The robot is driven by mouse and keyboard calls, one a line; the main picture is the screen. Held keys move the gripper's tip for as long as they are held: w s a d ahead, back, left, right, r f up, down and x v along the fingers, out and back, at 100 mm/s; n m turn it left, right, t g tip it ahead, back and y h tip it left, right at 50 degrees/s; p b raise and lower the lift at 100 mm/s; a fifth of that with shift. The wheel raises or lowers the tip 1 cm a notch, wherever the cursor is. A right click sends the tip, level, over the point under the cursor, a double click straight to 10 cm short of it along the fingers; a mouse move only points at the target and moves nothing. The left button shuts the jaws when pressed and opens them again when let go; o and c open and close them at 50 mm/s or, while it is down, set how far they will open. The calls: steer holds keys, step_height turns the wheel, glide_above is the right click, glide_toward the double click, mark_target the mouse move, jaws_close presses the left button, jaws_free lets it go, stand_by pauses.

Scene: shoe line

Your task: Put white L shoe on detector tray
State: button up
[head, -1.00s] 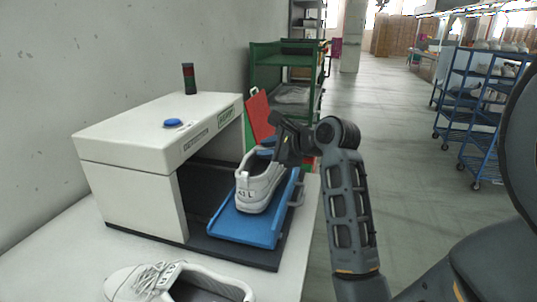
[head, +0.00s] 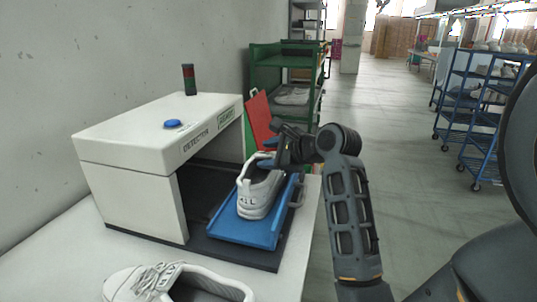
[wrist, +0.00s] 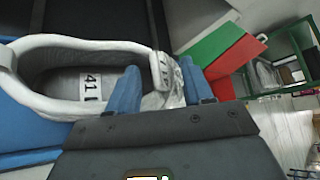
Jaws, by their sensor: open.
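The white shoe (head: 258,195), with an L on its heel, rests upright on the blue detector tray (head: 240,229), its heel facing me. In the wrist view the shoe (wrist: 50,48) shows its opening and an insole label reading 41 L. My gripper (head: 268,156) is open at the far, tongue end of the shoe. In the wrist view its blue fingers (wrist: 160,85) are apart, with the tongue area between them. One finger overlaps the shoe opening; whether they touch the shoe is unclear.
The white detector (head: 160,130) stands left of the tray, with a blue button and a signal lamp on top. Another white shoe (head: 205,270) lies on the table in front. A green rack (head: 285,57) stands behind; blue trolleys (head: 480,120) stand right. The floor between is clear.

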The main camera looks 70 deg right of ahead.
steer(key=v, duration=1.1)
steer(key=shift+s+p, duration=0.25)
steer(key=shift+p, duration=0.1)
